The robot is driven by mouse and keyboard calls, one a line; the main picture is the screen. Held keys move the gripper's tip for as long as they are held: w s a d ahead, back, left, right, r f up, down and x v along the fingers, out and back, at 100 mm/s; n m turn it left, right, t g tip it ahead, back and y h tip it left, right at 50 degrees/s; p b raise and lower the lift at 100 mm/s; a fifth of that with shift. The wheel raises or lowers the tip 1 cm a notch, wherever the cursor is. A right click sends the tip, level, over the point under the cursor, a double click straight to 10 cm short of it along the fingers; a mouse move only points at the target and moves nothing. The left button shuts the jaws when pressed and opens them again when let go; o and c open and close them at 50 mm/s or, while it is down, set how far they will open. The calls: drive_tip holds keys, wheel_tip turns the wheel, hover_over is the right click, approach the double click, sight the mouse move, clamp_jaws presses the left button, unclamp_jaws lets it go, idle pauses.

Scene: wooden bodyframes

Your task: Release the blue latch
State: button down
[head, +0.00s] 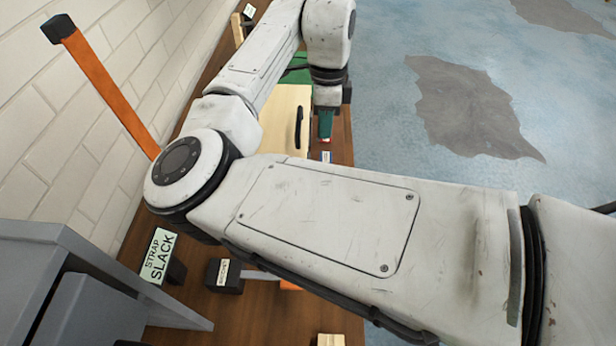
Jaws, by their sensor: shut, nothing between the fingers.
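My gripper (327,106) points down at the far end of my arm, over the right edge of the wooden bench. It is shut and empty; its fingertips are small and hard to make out here. A teal-green piece (325,124) with a reddish lower end shows just below it; I cannot tell whether it touches the gripper or what it is. No clearly blue latch shows; my arm covers much of the bench. A small white-and-blue label (326,156) lies below the teal piece, by a pale wooden panel (283,106) with a black handle (298,127).
A sign reading STRAP SLACK (158,256) and a dark labelled block (223,275) stand near the bench's left side. A grey stand (75,270) fills the lower left. Open blue floor lies to the right.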

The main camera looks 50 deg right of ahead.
drive_tip(key=f+p, duration=0.1)
drive_tip(key=f, duration=0.3)
drive_tip(key=f+p, duration=0.1)
drive_tip(key=f, duration=0.4)
drive_tip(key=a+f+p, duration=0.1)
drive_tip(key=f, duration=0.4)
drive_tip(key=shift+s+a, duration=0.1)
drive_tip(key=shift+s, duration=0.3)
drive_tip(key=shift+s+a+f+t+h+b, duration=0.3)
drive_tip(key=shift+f+t+h+b, duration=0.3)
drive_tip(key=shift+h, duration=0.2)
drive_tip(key=shift+f+t+h+b, duration=0.3)
drive_tip(key=shift+r, duration=0.3)
drive_tip(key=shift+r+p, duration=0.7)
drive_tip(key=shift+p, duration=0.1)
